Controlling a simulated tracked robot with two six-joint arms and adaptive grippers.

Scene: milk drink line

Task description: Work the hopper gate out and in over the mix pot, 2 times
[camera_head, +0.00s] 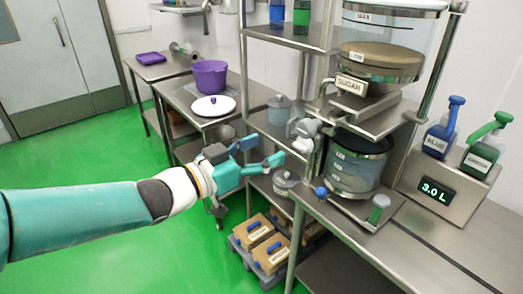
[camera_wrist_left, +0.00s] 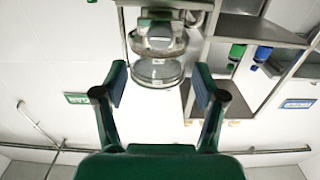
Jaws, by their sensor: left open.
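The sugar hopper (camera_head: 382,62), a clear vessel with brown contents and a SUGAR label, stands in a metal frame. A pale grey grip (camera_head: 305,130), apparently the gate's handle, sticks out at the left below it. In the left wrist view, the open fingers (camera_wrist_left: 161,86) frame a round clear vessel (camera_wrist_left: 158,73), apparently the hopper seen upside down. My right gripper is not in view.
A blue bottle (camera_head: 443,130) and a green bottle (camera_head: 487,145) stand at the right by a 3.0 L display (camera_head: 438,190). A shelf rack (camera_head: 290,38) is behind my gripper. Boxes (camera_head: 271,250) sit low down. A purple tub (camera_head: 210,76) stands on a back table.

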